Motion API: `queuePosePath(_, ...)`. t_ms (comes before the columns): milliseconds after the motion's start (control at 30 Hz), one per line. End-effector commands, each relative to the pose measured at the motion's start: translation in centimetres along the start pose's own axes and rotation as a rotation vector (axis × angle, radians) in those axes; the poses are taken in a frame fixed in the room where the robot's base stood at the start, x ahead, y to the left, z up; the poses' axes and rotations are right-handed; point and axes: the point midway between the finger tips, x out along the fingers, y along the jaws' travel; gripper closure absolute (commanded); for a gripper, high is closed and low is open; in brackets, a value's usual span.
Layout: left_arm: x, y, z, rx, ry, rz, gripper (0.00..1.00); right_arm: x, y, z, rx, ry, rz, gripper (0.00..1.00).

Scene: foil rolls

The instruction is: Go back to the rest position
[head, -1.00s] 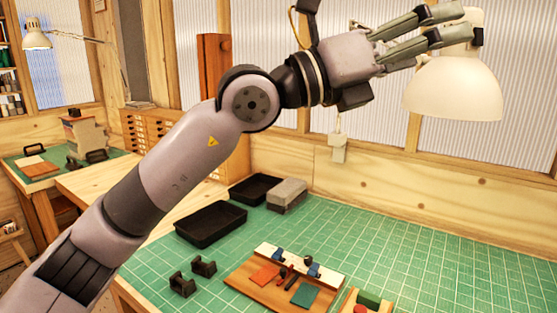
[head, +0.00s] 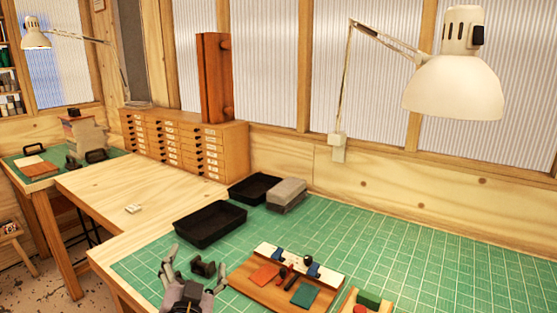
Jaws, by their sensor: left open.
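My left gripper (head: 193,270) shows at the bottom of the head view, low and left of centre. Its fingers are spread open with nothing between them. It is in front of a small dark holder (head: 203,268), which it partly hides; I cannot tell whether they touch. My right gripper is not in view. No foil roll can be made out clearly in this view.
A wooden board with small tools (head: 272,292) lies right of the gripper on the green mat (head: 400,240). Behind are two black trays (head: 210,224) and a grey block (head: 287,195). A white lamp (head: 455,88) overhangs the right. The mat's right side is clear.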

Motion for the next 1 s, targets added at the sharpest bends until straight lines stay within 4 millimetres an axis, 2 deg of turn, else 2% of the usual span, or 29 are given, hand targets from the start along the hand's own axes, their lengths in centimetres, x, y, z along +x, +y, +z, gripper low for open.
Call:
queuePosePath(33, -1.4, 0.5, 3.8, -0.026, -0.109, 0.030, 0.22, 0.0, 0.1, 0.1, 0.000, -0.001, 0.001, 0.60)
queuePosePath(100, -3.8, 1.2, 8.7, -0.055, -0.260, 0.073, 0.22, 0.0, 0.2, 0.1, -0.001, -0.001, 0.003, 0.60)
queuePosePath(167, -6.2, 1.8, 12.5, -0.077, -0.385, 0.113, 0.22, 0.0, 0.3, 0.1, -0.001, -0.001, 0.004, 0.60)
queuePosePath(200, -8.1, 2.2, 14.9, -0.090, -0.469, 0.141, 0.22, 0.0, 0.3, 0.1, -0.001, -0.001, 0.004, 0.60)
queuePosePath(300, -12.8, 3.1, 19.7, -0.115, -0.655, 0.210, 0.22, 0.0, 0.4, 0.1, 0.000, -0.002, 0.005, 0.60)
queuePosePath(400, -17.2, 3.8, 22.9, -0.133, -0.801, 0.272, 0.22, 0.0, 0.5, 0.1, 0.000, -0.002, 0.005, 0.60)
queuePosePath(500, -21.2, 4.3, 25.2, -0.145, -0.924, 0.327, 0.22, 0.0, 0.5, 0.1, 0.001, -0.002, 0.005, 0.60)
queuePosePath(767, -30.6, 4.9, 28.4, -0.162, -1.180, 0.458, 0.22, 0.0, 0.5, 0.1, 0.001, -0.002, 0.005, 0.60)
queuePosePath(833, -29.5, 5.9, 30.2, -0.159, -1.178, 0.457, 0.22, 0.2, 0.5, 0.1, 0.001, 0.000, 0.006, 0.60)
queuePosePath(1000, -28.6, 8.0, 34.3, -0.155, -1.193, 0.461, 0.22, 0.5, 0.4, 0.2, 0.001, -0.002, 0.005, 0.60)
